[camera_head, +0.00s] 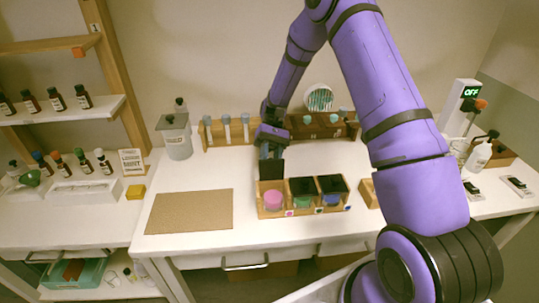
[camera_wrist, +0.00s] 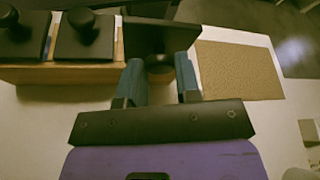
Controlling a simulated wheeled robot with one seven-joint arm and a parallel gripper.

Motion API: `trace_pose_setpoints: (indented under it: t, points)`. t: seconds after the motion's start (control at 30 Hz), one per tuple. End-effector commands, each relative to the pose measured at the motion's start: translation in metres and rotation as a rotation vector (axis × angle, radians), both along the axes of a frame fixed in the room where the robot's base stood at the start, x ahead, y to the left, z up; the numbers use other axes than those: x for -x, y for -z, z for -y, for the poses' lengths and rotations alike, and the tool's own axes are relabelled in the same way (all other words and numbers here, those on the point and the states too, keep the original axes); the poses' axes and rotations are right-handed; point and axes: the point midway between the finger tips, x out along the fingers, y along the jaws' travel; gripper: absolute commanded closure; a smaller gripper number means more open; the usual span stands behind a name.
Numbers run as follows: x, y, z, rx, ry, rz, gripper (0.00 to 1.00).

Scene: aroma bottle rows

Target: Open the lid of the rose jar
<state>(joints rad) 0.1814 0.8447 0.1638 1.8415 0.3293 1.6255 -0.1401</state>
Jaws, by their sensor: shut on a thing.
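The rose jar (camera_head: 273,198), with pink contents showing, sits in the left compartment of a wooden rack (camera_head: 310,210). Its dark square lid (camera_head: 271,169) is raised and tilted above the back of the jar. The lid also shows in the wrist view (camera_wrist: 160,37), with its round knob (camera_wrist: 159,66) between my fingers. My gripper (camera_head: 271,146) is shut on this knob, and its blue fingers also show in the wrist view (camera_wrist: 160,82). I cannot tell whether the lid's lower edge touches the jar.
Two neighbouring jars, with green (camera_head: 302,202) and blue (camera_head: 332,200) contents, have dark lids with knobs, close at the right. A brown mat (camera_head: 190,211) lies to the left. A tube rack (camera_head: 228,135) stands behind. The table between mat and rack is clear.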

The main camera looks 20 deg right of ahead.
Motion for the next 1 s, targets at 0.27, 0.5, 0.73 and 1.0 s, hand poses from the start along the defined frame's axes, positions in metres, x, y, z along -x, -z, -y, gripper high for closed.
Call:
trace_pose_setpoints:
  t: [0.27, 0.5, 0.73, 1.0]
  points:
    - [-0.0003, 0.0013, 0.0002, -0.006, 0.0, -0.019, 1.0]
    - [-0.0003, 0.0014, 0.0002, -0.006, 0.0, -0.019, 1.0]
    - [-0.0003, 0.0013, 0.0002, -0.005, 0.0, -0.018, 0.43]
    - [-0.0041, 0.0, 0.002, -0.005, 0.001, -0.017, 0.43]
